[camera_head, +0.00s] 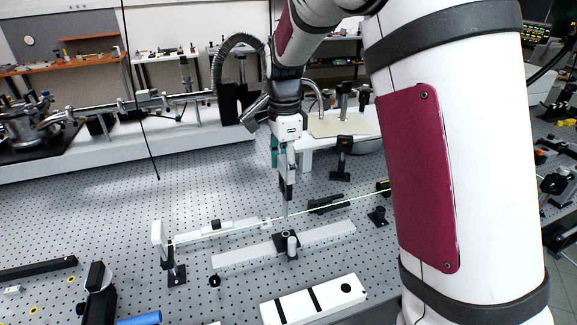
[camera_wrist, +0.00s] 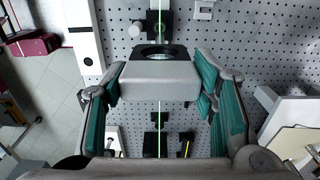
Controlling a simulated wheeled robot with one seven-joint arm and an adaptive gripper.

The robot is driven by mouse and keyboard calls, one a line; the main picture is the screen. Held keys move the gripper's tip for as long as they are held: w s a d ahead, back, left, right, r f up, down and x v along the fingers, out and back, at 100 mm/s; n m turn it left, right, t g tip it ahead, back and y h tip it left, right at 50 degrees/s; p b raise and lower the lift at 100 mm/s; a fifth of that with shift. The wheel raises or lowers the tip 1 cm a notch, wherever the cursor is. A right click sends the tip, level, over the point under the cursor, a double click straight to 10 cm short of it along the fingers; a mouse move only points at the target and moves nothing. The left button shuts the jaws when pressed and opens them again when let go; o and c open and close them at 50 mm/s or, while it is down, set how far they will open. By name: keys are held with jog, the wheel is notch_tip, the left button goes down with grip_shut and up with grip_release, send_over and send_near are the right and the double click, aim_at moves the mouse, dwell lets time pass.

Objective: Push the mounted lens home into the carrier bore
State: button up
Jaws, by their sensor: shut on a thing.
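My gripper (camera_head: 288,184) points down over the rail (camera_head: 235,257). In the wrist view, its teal-padded fingers (camera_wrist: 162,84) are shut on the mounted lens (camera_wrist: 155,75), a pale grey block with a dark framed round opening at its far edge.
A thin green beam crosses above the perforated table (camera_head: 110,225). A white plate on a stand (camera_head: 158,233) is at the left. A white box with black bands (camera_head: 313,299) lies in front of the rail. A black post (camera_head: 342,155) stands behind.

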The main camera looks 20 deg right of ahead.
aim_at(285, 197)
jog(key=shift+f, duration=3.9)
jog(key=shift+f+b, duration=0.3)
jog(key=shift+f, duration=0.7)
jog(key=o, duration=1.8)
jog(key=shift+f, duration=0.1)
